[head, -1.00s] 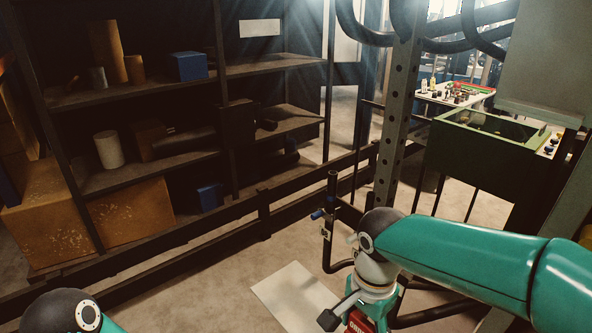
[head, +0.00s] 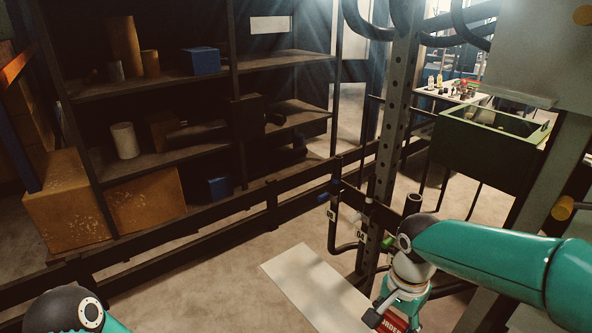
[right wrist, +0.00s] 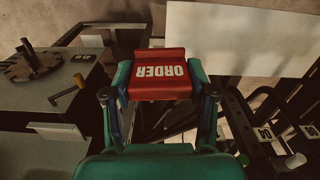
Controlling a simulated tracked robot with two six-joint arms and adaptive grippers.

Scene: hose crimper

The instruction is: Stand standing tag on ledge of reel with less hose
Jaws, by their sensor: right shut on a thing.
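My right gripper (right wrist: 160,82) is shut on a red tag (right wrist: 160,64). The tag has white lettering reading "ORDER", upside down in the right wrist view. In the head view, the red tag (head: 394,322) shows at the bottom edge below my right gripper (head: 398,304), above the floor. Black hose (head: 455,32) hangs in loops at the upper right. No reel's ledge can be made out clearly, and I cannot compare the hose amounts. My left arm shows at the bottom left, but its gripper is out of the picture.
A shelf rack (head: 190,80) with boxes and cylinders fills the left. A perforated post (head: 396,110) and a green bin (head: 488,150) stand right. Numbered plates (right wrist: 264,134) hang on dark pipes beside my right gripper. A white sheet (head: 312,285) lies on the floor.

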